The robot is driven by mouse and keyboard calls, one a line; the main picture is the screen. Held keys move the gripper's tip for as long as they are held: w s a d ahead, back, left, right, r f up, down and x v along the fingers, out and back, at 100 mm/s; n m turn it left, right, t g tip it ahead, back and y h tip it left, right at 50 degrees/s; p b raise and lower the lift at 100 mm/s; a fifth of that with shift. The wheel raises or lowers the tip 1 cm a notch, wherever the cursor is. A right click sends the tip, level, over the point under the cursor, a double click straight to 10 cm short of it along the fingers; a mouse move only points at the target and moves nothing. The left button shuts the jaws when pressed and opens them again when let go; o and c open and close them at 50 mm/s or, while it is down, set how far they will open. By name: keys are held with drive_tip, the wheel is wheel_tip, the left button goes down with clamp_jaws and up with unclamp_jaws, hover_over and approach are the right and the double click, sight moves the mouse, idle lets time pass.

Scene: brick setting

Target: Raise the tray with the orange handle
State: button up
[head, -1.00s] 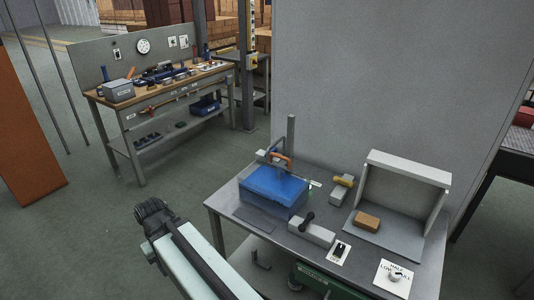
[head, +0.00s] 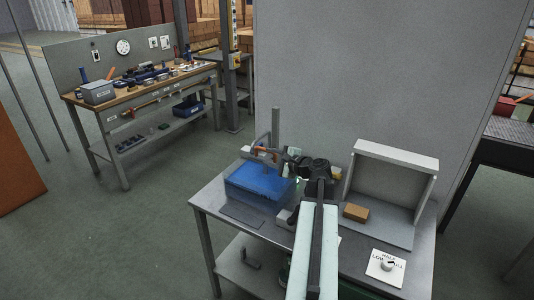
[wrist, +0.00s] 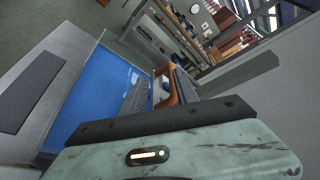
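The orange handle (head: 266,150) stands above the back of a blue tank (head: 255,182) on the grey bench. The tray below the handle cannot be made out. My gripper (head: 281,163) reaches in from the right, beside the handle over the tank's back right corner. In the wrist view, the two dark ribbed fingers (wrist: 160,92) are apart, with part of the orange handle (wrist: 172,82) showing between and beyond them. I cannot tell whether a finger touches it. The blue tank (wrist: 92,100) lies to the left in that view.
A grey three-sided booth (head: 395,160) with a tan brick (head: 355,212) stands on the bench's right. A dial plate (head: 386,267) is near the front right. A dark flat plate (head: 242,216) lies before the tank. A post (head: 275,125) rises behind it.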

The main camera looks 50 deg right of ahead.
drive_tip(key=shift+m+t+h, duration=0.3)
drive_tip(key=shift+m, duration=0.2)
drive_tip(key=w+d, duration=0.1)
drive_tip(key=w, duration=0.1)
drive_tip(key=w+d+b, duration=0.1)
drive_tip(key=w, duration=0.1)
drive_tip(key=w+d+f, duration=0.1)
drive_tip(key=w, duration=0.1)
drive_tip(key=shift+w+d+b, duration=0.1)
drive_tip(key=shift+d+b, duration=0.05)
drive_tip(key=shift+b, duration=0.2)
drive_tip(key=shift+r, duration=0.1)
clamp_jaws()
idle(0.7)
